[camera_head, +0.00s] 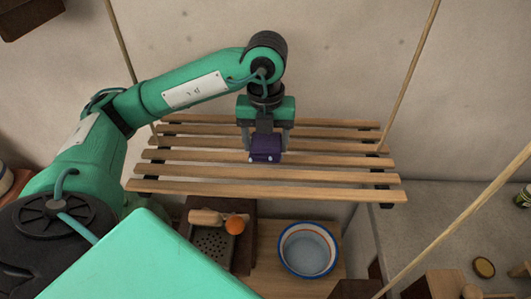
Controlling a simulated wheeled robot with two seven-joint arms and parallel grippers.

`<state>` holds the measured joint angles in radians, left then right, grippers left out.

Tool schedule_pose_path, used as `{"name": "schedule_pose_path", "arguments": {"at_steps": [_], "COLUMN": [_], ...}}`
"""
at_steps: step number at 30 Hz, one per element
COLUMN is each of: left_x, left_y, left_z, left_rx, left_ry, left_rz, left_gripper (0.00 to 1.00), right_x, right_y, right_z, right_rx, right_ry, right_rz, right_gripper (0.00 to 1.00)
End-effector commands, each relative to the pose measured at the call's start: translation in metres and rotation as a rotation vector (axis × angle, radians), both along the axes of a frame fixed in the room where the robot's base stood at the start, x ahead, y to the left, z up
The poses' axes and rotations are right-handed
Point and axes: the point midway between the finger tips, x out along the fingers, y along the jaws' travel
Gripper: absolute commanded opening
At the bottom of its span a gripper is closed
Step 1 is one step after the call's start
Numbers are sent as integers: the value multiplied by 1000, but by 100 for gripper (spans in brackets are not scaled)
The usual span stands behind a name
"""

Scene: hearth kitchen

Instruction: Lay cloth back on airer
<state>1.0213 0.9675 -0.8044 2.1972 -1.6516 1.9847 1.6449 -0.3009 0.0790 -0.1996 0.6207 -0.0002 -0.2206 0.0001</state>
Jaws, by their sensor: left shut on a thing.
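The airer (330,175) is a hanging rack of several wooden slats in the middle of the head view, with cords rising from it. The cloth (266,146) is a small dark purple folded piece. My left gripper (265,142) points down over the middle of the slats and is shut on the cloth, with a finger at each side. The cloth is over the slats; I cannot tell whether it touches them. My right gripper is not in view.
Below the airer, a wooden surface holds a blue-rimmed bowl (308,250), an orange fruit (235,225) and a grater-like plate (212,243). A grey worktop (430,225) lies at the right. A slanted cord (455,225) crosses the lower right. The slats on both sides of the cloth are bare.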

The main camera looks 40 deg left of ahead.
Motion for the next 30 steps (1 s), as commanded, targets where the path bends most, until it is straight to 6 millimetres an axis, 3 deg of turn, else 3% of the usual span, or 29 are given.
{"name": "schedule_pose_path", "arguments": {"at_steps": [14, 26, 27, 30], "left_x": [0, 0, 0, 0], "left_y": [0, 0, 0, 0], "left_z": [-44, -51, -51, -50], "left_rx": [1, 0, 0, 1], "left_ry": [1, -2, -2, -2], "left_rz": [0, 0, 0, 0], "left_gripper": [41, 41, 65, 85], "right_x": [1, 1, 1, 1], "right_y": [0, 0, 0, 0], "right_z": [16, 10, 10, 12], "right_rx": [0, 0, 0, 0], "right_ry": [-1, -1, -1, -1], "right_rz": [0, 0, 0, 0], "right_gripper": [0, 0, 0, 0]}}
